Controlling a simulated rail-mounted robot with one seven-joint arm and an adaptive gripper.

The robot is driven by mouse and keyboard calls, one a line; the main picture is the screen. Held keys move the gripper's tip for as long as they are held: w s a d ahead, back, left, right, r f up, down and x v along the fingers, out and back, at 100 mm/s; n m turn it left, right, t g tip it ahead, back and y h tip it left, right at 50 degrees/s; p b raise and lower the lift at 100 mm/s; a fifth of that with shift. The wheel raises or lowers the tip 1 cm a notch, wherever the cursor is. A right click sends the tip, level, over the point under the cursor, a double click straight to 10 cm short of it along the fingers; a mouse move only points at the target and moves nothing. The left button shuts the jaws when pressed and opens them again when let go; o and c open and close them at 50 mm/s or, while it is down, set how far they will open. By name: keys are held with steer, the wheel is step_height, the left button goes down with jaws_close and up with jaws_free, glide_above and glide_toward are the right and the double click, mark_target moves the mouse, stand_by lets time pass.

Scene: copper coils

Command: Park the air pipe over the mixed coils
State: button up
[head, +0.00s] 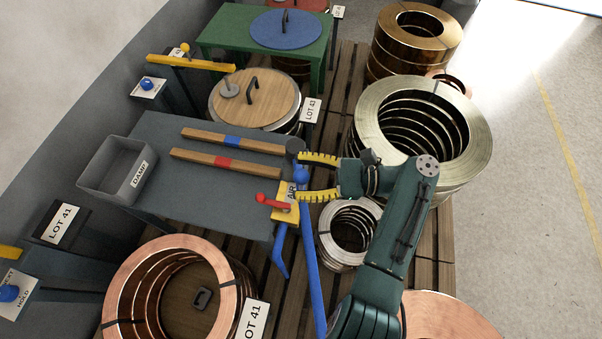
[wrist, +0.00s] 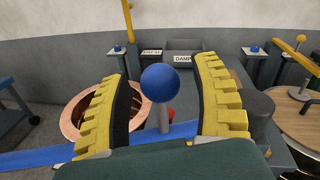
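The blue air pipe (head: 311,265) runs from the grey table's right edge down toward the picture bottom. Its blue ball knob (head: 301,174) stands on a grey stem. My gripper (head: 299,177) is open, with one yellow finger on each side of the knob. In the wrist view the knob (wrist: 160,83) sits between the spread fingers with a gap on both sides. Coils stand around: copper (head: 228,268) at lower left, pale brass (head: 372,95) at right, small silver (head: 327,250) below my arm, and darker gold (head: 413,55) at back. I cannot tell which are the mixed coils.
A yellow AIR plate with a red lever (head: 268,200) is close below the knob. A wooden lid (head: 262,103) and green table (head: 318,60) stand behind. The right floor is clear.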

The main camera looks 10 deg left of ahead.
step_height(320, 180, up, 10)
stand_by(0.6)
